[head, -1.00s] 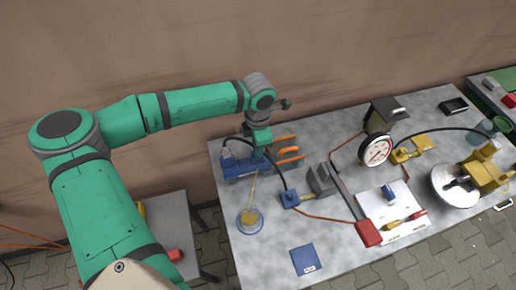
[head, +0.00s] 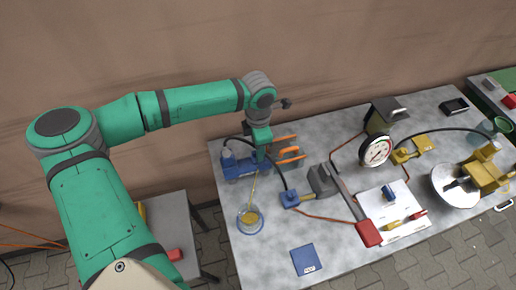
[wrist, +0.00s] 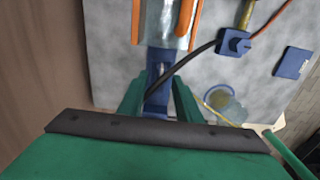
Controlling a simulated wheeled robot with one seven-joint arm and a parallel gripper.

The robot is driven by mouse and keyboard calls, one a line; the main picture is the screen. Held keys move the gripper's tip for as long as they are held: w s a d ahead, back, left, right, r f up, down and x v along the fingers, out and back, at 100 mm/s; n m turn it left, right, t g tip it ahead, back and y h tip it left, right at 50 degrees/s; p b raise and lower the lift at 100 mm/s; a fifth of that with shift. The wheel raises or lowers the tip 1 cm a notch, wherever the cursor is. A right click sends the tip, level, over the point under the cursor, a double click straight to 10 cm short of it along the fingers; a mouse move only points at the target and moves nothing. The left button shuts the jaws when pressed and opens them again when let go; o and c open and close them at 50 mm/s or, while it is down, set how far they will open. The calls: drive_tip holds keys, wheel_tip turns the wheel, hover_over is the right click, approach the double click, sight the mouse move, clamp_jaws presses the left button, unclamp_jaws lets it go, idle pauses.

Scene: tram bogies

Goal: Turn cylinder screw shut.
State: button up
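A blue pump-like unit (head: 236,167) stands at the left end of the grey table. Orange handles or loops (head: 290,153) stick out on its right. My gripper (head: 262,153) points down at the right end of this unit. In the wrist view my gripper (wrist: 158,92) has its two green fingers apart, one on each side of a blue part (wrist: 157,68). A dark hose (wrist: 190,63) crosses the gap between the fingers. I cannot make out a separate cylinder screw; it may be hidden at the fingertips. I cannot tell whether the fingers touch the blue part.
A clear dish with yellow content (head: 250,219) stands at the front left. A blue fitting (head: 291,198), a dark lever with a red end (head: 367,233) and a dial gauge (head: 376,151) are to the right. A blue booklet (head: 306,259) lies at the front edge. A wall rises behind.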

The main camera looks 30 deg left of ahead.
wheel_tip(320, 180, up, 10)
drive_tip(key=shift+r, duration=0.2)
idle(0.7)
